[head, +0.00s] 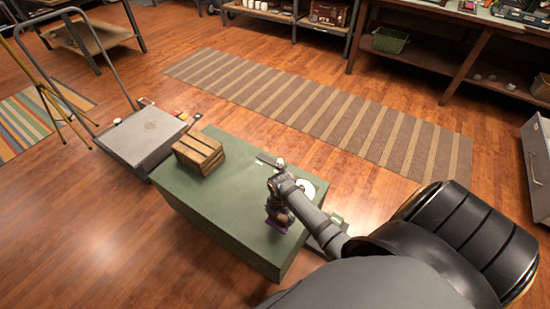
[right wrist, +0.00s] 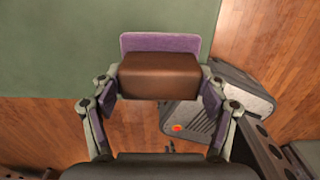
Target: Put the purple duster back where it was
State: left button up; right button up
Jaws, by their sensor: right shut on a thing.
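The duster has a brown block body and a purple pad. In the right wrist view the purple duster (right wrist: 160,43) sits between my finger pads, its body level across them. In the head view only a bit of its purple (head: 275,229) shows below my right gripper (head: 278,212). The right gripper, also seen in the right wrist view (right wrist: 158,92), is shut on the duster. It is over the near right part of the green-topped block (head: 225,205). I cannot tell whether the duster touches the green top. My left gripper is not in view.
A wooden crate (head: 198,148) stands at the far left of the green top. A white round thing (head: 306,188) lies partly behind my arm. A grey platform cart (head: 143,137) stands beyond the crate. The middle of the green top is clear.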

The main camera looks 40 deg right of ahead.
aim_at(275, 223)
jog(key=shift+w+a+f, duration=0.1)
jog(key=shift+a+f, duration=0.5)
jog(key=shift+f, duration=0.15)
jog(key=f, duration=0.2)
jog(key=f+b, duration=0.1)
jog(key=f, duration=0.1)
jog(key=shift+a, duration=0.4)
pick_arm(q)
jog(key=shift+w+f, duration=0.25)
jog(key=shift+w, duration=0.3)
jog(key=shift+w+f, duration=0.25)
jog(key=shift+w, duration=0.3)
pick_arm(e)
jog(key=o, duration=1)
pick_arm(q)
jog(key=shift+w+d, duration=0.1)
